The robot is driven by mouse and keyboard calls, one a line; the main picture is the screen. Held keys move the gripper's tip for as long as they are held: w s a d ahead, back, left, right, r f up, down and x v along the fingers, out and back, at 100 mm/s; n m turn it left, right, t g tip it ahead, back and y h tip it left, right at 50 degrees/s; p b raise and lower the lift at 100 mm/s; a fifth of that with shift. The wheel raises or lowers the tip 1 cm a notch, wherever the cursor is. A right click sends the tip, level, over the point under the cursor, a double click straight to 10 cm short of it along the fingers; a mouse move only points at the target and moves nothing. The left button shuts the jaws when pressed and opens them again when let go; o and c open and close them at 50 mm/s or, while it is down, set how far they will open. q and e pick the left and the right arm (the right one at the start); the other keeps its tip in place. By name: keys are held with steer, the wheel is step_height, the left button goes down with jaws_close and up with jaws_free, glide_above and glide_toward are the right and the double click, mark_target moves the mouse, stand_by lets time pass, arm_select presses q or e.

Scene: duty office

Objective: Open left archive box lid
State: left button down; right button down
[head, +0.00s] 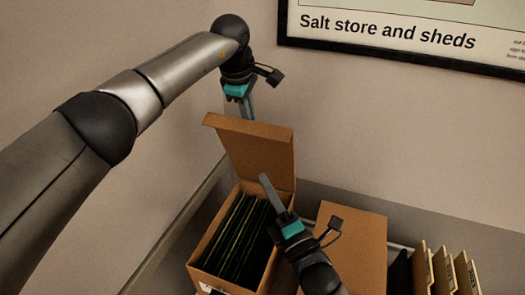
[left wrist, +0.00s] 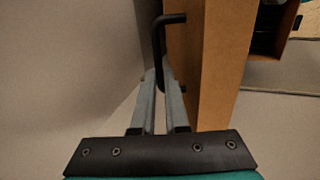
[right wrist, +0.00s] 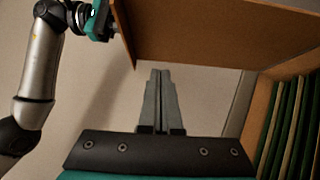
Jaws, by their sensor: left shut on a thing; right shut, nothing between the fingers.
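The left archive box (head: 232,288) is brown cardboard and holds dark folders. Its lid (head: 253,152) stands raised, near upright, at the back of the box. My left gripper (head: 247,108) is behind the lid's top edge in the head view. In the left wrist view the left gripper (left wrist: 158,78) is shut on a black handle (left wrist: 158,40) beside the lid (left wrist: 215,65). My right gripper (head: 266,181) is shut and empty, over the box opening in front of the lid. In the right wrist view its fingers (right wrist: 160,74) are together below the lid (right wrist: 215,32).
A second brown box (head: 350,250) with its lid closed stands to the right. Several tabbed folders (head: 445,272) stand farther right. The wall is close behind, with a framed poster (head: 400,32) at the upper right.

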mark_target(255, 138)
steer(key=shift+w+a+r, duration=0.25)
steer(key=shift+w+r, duration=0.2)
steer(key=shift+w, duration=0.95)
steer(key=shift+w+a+r, duration=0.2)
steer(key=shift+w+r, duration=0.3)
steer(key=shift+w, duration=0.85)
steer(key=shift+w+a+r, duration=0.25)
steer(key=shift+w+r, duration=0.2)
steer(key=shift+w, duration=0.95)
